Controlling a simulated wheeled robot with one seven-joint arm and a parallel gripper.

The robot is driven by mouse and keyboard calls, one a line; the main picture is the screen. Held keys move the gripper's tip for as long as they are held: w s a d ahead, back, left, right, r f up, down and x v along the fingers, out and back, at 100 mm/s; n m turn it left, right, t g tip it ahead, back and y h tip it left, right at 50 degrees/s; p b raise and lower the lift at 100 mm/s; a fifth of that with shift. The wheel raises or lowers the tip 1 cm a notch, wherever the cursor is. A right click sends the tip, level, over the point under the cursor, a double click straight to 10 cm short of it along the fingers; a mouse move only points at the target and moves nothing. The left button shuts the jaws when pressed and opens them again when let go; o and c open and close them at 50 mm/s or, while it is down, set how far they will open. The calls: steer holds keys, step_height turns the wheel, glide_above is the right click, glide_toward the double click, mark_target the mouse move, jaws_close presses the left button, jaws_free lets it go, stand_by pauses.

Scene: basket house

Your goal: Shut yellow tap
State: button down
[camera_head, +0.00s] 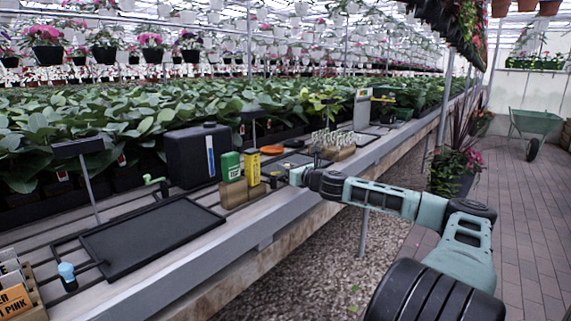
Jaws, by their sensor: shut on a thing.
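My gripper (283,176) is at the bench's front edge, just right of a yellow packet (252,167). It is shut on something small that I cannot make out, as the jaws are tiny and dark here. No yellow tap shows clearly near the jaws. A small yellow part (383,98) shows farther along the bench, beside a grey upright box (362,109); I cannot tell whether it is a tap. A green tap (155,184) stands behind the large black tray (150,236) at the left.
The yellow packet and a green packet (230,165) stand in a wooden holder (240,191). A black tank (197,155) is behind them. An orange disc (272,150) and a rack of labels (332,150) are farther along. The paved aisle (525,210) at right is open; a wheelbarrow (536,122) stands there.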

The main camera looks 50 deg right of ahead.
steer(key=m+g+h, duration=0.1)
steer(key=h, duration=0.1)
steer(key=s+a+m+g+h+p, duration=0.1)
steer(key=m+h, duration=0.1)
steer(key=h, duration=0.1)
steer(key=a+m+h, duration=0.1)
steer(key=m+h, duration=0.1)
steer(key=shift+s+r+g+h, duration=0.1)
steer(key=shift+s+g+h, duration=0.2)
steer(key=shift+g+h, duration=0.1)
steer(key=m+g+h, duration=0.1)
steer(key=m+g+h+p, duration=0.1)
steer(key=a+m+g+h+p, duration=0.1)
steer(key=h, duration=0.1)
steer(key=shift+s+m+g, duration=0.25)
steer(key=shift+m+g, duration=0.05)
steer(key=shift+m, duration=0.1)
steer(key=shift+s+a+m+g+h+p, duration=0.1)
steer(key=shift+a+m+g+h+p, duration=0.15)
steer(key=shift+m+g+h, duration=0.4)
steer(key=shift+s+a+m+g+h+p, duration=0.2)
steer(key=shift+m+g, duration=0.25)
steer(key=shift+g, duration=0.4)
steer(key=shift+w+g+h, duration=0.1)
steer(key=shift+g+h, duration=0.15)
steer(key=shift+g, duration=0.05)
steer(key=c, duration=1.3)
jaws_free()
steer(key=shift+c, duration=0.2)
